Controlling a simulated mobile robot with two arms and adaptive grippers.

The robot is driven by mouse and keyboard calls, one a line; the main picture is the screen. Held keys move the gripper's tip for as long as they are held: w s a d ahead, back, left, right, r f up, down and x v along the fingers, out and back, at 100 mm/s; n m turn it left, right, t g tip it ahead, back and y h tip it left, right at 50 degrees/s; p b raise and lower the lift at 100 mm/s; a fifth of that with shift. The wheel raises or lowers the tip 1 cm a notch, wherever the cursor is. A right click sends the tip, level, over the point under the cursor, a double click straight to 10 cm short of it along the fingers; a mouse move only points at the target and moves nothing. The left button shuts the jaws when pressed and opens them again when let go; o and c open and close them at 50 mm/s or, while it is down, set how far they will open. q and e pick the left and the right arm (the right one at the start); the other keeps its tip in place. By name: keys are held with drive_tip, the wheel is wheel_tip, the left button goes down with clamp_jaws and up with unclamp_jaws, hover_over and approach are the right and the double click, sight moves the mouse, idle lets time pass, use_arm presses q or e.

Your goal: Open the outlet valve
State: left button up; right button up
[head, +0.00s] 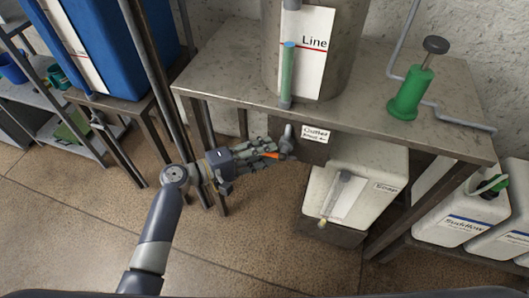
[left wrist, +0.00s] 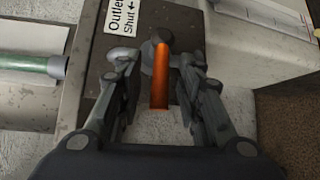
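The outlet valve has an orange lever (left wrist: 160,85) on a grey round body (left wrist: 149,58), beside a label reading "Outlet" and "Shut" with an arrow (left wrist: 124,14). In the head view the orange lever (head: 270,155) shows under the bench's front edge, left of the label (head: 315,134), partly hidden by my fingers. My left gripper (head: 284,148) reaches it from the left. In the left wrist view the gripper (left wrist: 156,62) is open, one finger on each side of the lever, with gaps on both sides. My right gripper is not in view.
A metal bench (head: 232,69) carries a tank (head: 345,60) with a green sight tube (head: 288,75) and a green hand pump (head: 408,95). A white container (head: 370,170) sits below. A bench leg (head: 203,130) stands near my gripper. Open floor (head: 235,240) lies in front.

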use_arm(q)
drive_tip(key=shift+w+d, duration=0.15)
drive_tip(key=shift+d, duration=0.1)
clamp_jaws()
